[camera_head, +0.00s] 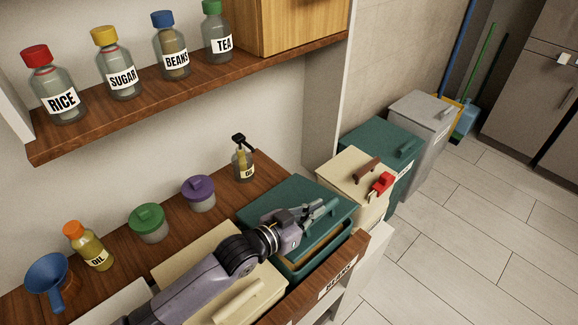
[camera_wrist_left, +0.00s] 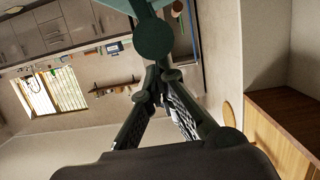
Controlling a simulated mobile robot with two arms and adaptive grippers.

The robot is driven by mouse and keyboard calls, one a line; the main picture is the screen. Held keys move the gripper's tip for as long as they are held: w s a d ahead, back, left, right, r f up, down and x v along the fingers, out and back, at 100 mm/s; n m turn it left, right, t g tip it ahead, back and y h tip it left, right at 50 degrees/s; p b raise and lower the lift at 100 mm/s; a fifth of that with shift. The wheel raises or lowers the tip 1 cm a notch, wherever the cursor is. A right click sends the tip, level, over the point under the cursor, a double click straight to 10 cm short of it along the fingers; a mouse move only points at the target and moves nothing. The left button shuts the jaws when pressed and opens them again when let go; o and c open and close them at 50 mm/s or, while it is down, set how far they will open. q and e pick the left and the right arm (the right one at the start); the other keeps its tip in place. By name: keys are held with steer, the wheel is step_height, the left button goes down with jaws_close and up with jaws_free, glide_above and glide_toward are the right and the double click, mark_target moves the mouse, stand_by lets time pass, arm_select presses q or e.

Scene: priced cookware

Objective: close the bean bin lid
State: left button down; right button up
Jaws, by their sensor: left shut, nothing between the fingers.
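The teal bean bin (camera_head: 293,272) stands at the right end of the wooden counter, behind a front label (camera_head: 338,280) that is hard to read. Its teal lid (camera_head: 290,190) is ajar; a brown strip of the inside shows below its near right edge. My left gripper (camera_head: 332,206) is shut and empty, over the lid's right part. I cannot tell whether it touches the lid. In the left wrist view my closed fingers (camera_wrist_left: 158,75) point towards a round teal knob-like part (camera_wrist_left: 152,38). My left arm hides part of the lid. My right gripper is out of view.
A cream bin (camera_head: 225,250) sits under my left arm. An oil pump bottle (camera_head: 243,165), a purple-lidded jar (camera_head: 199,193) and a green-lidded jar (camera_head: 148,222) stand behind. A shelf (camera_head: 190,95) with jars hangs above. More bins stand on the floor beyond.

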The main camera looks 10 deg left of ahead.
mark_target(320, 236)
arm_select(q)
steer(key=shift+m, duration=0.6)
steer(key=f, duration=0.1)
steer(key=d+f, duration=0.1)
steer(key=s+f+b, duration=0.1)
steer(key=f, duration=0.1)
steer(key=shift+s+d, duration=0.1)
steer(key=shift+d, duration=0.25)
steer(key=shift+s+d+f, duration=0.15)
steer(key=shift+d+f, duration=0.15)
steer(key=shift+f, duration=0.45)
